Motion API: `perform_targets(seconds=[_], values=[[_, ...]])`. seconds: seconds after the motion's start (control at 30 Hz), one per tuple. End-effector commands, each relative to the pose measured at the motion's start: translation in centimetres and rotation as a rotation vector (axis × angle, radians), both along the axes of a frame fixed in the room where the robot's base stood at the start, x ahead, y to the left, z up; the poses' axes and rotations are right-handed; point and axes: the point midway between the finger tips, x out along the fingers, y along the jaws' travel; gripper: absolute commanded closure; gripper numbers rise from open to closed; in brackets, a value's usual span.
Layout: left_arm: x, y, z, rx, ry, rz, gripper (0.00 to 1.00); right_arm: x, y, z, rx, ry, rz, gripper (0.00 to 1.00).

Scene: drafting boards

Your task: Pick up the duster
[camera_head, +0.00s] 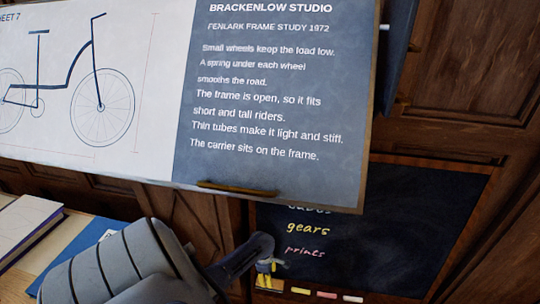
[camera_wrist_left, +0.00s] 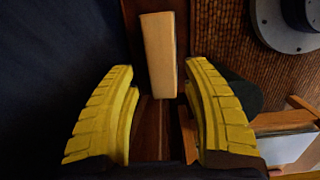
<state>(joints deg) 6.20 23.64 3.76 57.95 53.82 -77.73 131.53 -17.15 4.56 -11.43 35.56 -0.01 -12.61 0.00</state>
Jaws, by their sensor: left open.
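The duster is a small tan block (camera_head: 270,283) on the ledge under the chalkboard in the head view, partly hidden by my left gripper (camera_head: 267,267). In the left wrist view the duster (camera_wrist_left: 160,50) shows as a long pale tan block lying ahead of and between the yellow fingertips. My left gripper (camera_wrist_left: 158,68) is open, with a gap to each side of the block and nothing held. The head view shows its fingers just above the duster; whether they touch it I cannot tell. My right gripper is in neither view.
Yellow chalk (camera_head: 300,291), pink chalk (camera_head: 326,295) and white chalk (camera_head: 352,299) lie right of the duster. The dark chalkboard (camera_head: 400,235) stands behind. A large drafting board (camera_head: 270,170) overhangs above my arm. Books (camera_head: 28,225) and a blue folder (camera_head: 85,245) lie at left.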

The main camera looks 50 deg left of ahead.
Motion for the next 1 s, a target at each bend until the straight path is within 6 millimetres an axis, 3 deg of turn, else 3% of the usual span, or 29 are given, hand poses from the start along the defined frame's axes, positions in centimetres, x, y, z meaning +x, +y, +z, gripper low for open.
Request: perform_targets(seconds=[0.5, 1.0], values=[[0.3, -0.5, -4.2, -0.002, 0.001, 0.001, 0.51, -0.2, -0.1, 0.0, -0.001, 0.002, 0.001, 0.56], [0.3, -0.6, -5.1, 0.0, 0.0, -0.002, 0.51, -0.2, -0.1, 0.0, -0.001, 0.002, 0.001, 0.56]])
